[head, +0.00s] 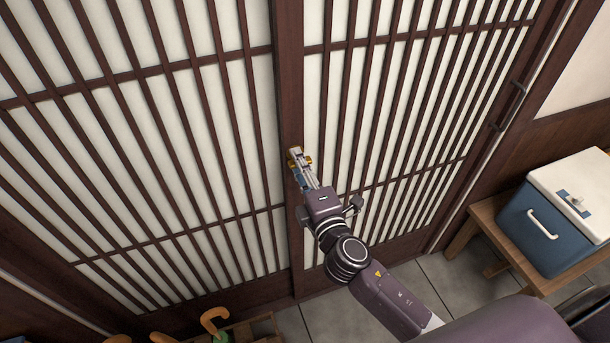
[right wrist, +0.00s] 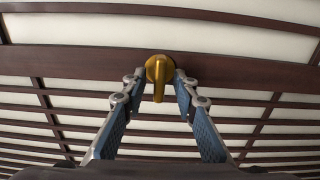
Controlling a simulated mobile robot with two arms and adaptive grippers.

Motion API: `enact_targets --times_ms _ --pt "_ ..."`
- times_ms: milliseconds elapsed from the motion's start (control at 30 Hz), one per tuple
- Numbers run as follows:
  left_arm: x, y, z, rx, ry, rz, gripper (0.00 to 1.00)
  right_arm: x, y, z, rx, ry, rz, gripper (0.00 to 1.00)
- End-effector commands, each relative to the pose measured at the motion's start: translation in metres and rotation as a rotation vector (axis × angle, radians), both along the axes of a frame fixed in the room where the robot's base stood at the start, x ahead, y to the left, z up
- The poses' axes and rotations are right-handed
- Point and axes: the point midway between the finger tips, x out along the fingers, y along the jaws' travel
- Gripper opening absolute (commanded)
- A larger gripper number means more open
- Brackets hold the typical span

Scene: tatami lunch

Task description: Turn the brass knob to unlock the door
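The brass knob (right wrist: 159,72) has a round base and a narrow lever on the dark wooden stile of the lattice door (right wrist: 60,65). In the right wrist view, the lever points straight down in the picture. My right gripper (right wrist: 159,80) is at the knob with one blue-padded finger on each side. A gap shows between each finger and the lever, so it is open around the knob. In the head view, my right gripper (head: 300,165) is in front of the door stile (head: 287,100) and partly hides the knob. My left gripper is out of view.
A blue and white cooler box (head: 535,222) stands on a wooden bench (head: 489,216) at the right. Umbrella handles (head: 214,318) stick up from a wooden stand (head: 262,325) at the bottom. Grey floor tiles (head: 438,277) show between the bench and door.

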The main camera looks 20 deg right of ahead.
Motion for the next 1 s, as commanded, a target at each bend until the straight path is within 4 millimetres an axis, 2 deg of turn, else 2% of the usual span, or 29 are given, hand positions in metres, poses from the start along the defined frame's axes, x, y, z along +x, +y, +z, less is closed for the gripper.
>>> enact_targets --times_ms 167,400,600,800,1000 --pt "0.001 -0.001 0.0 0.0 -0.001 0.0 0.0 -0.026 0.0 -0.002 0.003 0.005 0.0 0.27" --pt "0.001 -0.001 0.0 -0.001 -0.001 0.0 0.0 -0.073 -0.002 -0.002 0.002 0.005 0.0 0.27" --pt "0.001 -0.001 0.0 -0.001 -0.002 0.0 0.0 -0.102 -0.003 -0.001 0.002 0.004 -0.001 0.27" --pt "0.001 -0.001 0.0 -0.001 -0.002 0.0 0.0 -0.114 -0.004 -0.001 0.0 0.002 0.0 0.27" --pt "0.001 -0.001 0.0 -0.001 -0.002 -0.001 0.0 -0.116 -0.004 0.0 0.0 0.001 0.001 0.27"
